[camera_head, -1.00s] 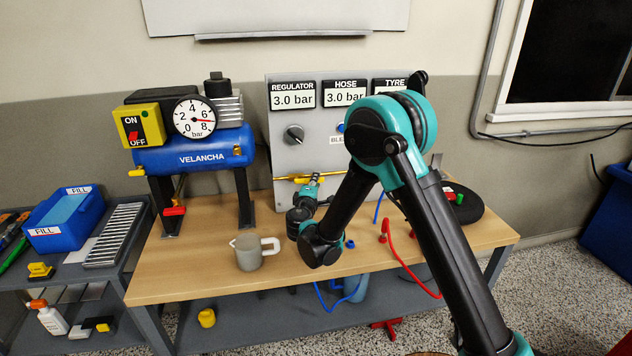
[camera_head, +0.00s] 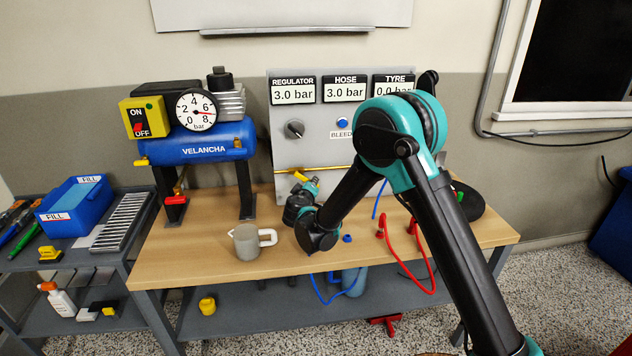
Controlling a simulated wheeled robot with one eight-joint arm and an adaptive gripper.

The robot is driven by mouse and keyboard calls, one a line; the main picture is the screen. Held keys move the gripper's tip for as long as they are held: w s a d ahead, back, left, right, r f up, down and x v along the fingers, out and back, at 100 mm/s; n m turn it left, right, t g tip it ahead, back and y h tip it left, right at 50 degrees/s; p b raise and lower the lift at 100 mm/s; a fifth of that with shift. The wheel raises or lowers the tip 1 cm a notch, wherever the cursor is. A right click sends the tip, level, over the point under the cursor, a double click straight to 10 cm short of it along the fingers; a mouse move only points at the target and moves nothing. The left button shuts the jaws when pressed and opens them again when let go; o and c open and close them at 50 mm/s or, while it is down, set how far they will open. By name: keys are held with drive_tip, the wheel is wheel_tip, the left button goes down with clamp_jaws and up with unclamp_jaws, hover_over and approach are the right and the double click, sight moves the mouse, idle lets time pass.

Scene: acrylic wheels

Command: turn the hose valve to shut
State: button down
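The grey panel (camera_head: 283,152) carries a thin brass pipe (camera_head: 281,171) along its lower part. The yellow valve lever (camera_head: 299,175) on that pipe slants down to the right. My gripper (camera_head: 308,182) is at the lever's lower right end, close to it or touching. The fingers are small and partly hidden by my wrist, so I cannot tell whether they are open or shut on the lever. The hose display (camera_head: 344,94) reads 3.0 bar. The regulator display (camera_head: 293,95) also reads 3.0 bar, and the tyre display (camera_head: 393,90) reads 0.0 bar.
A grey mug (camera_head: 246,242) stands on the wooden bench (camera_head: 185,262), left of my wrist. The blue compressor (camera_head: 200,148) stands at the bench's left. A red hose (camera_head: 432,283) hangs over the front edge. My arm hides part of the panel's right side.

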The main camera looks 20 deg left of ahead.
drive_tip(key=shift+s+a+f+m+g+y, duration=0.45)
drive_tip(key=shift+a+m+g+y, duration=0.15)
drive_tip(key=shift+m, duration=0.5)
drive_tip(key=shift+s+a+f+m+g+y, duration=0.4)
drive_tip(key=shift+a+m, duration=0.25)
drive_tip(key=shift+m, duration=0.45)
drive_tip(key=shift+s+a+f+m+g+y, duration=0.4)
drive_tip(key=shift+a+m+g+y, duration=0.2)
drive_tip(key=shift+m, duration=0.5)
drive_tip(key=c, duration=1.4)
unclamp_jaws()
drive_tip(key=shift+c, duration=0.2)
drive_tip(key=v, duration=1.1)
drive_tip(key=shift+s, duration=0.35)
drive_tip(key=shift+d+r, duration=0.1)
